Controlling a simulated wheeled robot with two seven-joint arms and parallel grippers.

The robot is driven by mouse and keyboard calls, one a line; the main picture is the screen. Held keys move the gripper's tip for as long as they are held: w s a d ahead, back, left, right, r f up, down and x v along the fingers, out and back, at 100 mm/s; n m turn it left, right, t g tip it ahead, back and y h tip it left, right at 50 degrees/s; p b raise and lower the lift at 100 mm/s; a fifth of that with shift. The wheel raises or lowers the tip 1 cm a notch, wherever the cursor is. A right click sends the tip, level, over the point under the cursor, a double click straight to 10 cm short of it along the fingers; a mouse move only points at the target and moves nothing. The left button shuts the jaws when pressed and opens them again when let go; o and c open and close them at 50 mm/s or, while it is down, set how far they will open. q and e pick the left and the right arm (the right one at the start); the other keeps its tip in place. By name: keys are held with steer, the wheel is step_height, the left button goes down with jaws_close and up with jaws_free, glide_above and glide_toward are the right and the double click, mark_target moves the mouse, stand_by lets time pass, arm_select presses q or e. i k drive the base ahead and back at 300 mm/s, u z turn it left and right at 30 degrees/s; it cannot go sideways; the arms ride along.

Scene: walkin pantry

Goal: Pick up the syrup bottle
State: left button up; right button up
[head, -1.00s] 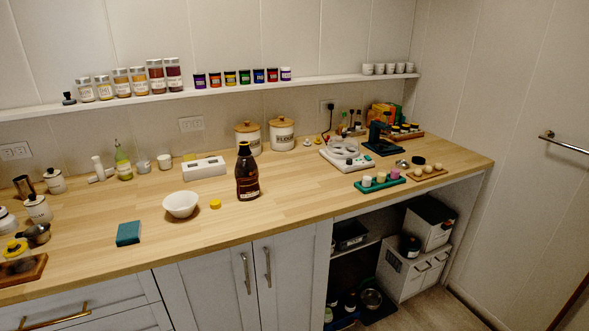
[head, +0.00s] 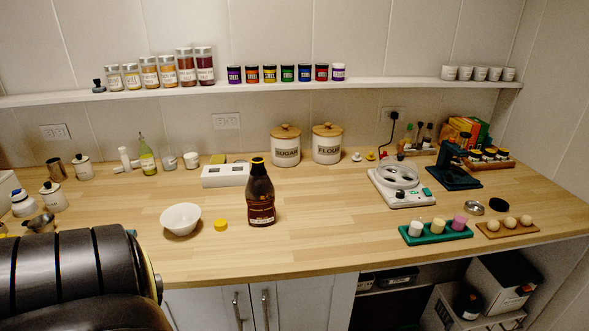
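A dark, ribbed part of my own arm fills the lower left of the head view. Neither of my grippers shows in the picture.
A white bowl (head: 181,219) and a yellow cap (head: 220,225) lie left of the bottle. A white block (head: 225,176) and the sugar canister (head: 286,146) stand behind it. A green tray (head: 436,233) is to the right. The counter between bottle and tray is clear.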

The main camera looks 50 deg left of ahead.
mark_target(260, 193)
steer(key=u, duration=0.6)
steer(key=i, duration=1)
steer(key=u, duration=0.95)
